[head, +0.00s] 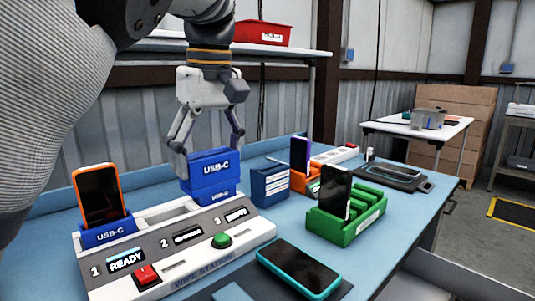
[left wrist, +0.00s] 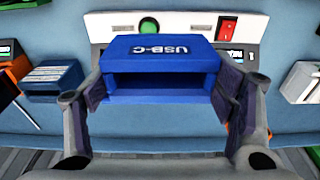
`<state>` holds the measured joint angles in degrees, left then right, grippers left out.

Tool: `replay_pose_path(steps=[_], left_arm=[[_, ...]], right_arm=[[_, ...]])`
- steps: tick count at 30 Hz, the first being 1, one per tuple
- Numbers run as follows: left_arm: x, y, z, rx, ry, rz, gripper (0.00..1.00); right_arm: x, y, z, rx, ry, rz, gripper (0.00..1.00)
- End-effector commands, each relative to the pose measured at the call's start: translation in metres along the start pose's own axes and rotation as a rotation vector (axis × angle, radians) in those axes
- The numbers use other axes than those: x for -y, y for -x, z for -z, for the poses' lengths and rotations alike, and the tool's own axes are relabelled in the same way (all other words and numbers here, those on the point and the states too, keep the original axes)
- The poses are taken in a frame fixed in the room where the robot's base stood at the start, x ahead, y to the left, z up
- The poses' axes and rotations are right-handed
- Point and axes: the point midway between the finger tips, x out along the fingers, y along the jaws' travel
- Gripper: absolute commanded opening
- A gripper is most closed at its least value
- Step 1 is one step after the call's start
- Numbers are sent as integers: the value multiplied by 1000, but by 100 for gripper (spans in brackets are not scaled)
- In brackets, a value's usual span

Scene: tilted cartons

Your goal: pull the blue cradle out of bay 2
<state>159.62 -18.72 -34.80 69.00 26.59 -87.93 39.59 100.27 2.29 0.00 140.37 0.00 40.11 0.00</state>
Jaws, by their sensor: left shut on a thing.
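My left gripper (head: 208,153) is shut on a blue cradle (head: 207,172) marked USB-C, one finger at each end. In the left wrist view the gripper (left wrist: 160,92) has its pads against both ends of the cradle (left wrist: 160,52), whose slot is empty. In the head view the cradle is above the rear of the white and grey station (head: 155,282). Bay 2 (head: 163,216) looks empty. My right gripper is not in view.
An orange phone (head: 98,196) stands in a blue cradle (head: 105,233) in bay 1. A blue box (head: 270,186) and a green rack (head: 345,224) with a phone stand to the right. A teal-edged phone (head: 298,267) lies in front.

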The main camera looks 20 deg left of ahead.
Motion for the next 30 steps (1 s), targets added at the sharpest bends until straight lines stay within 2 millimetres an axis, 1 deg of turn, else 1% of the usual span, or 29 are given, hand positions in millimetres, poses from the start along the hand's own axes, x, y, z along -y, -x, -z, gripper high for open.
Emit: replay_pose_path(steps=[19, 27, 30], left_arm=[[1, 14, 2, -2, -1, -3, 43], [0, 14, 2, 0, 0, -1, 43], [0, 18, 3, -1, 0, -3, 43]], right_arm=[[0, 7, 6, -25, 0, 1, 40], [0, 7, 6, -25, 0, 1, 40], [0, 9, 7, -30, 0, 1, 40]])
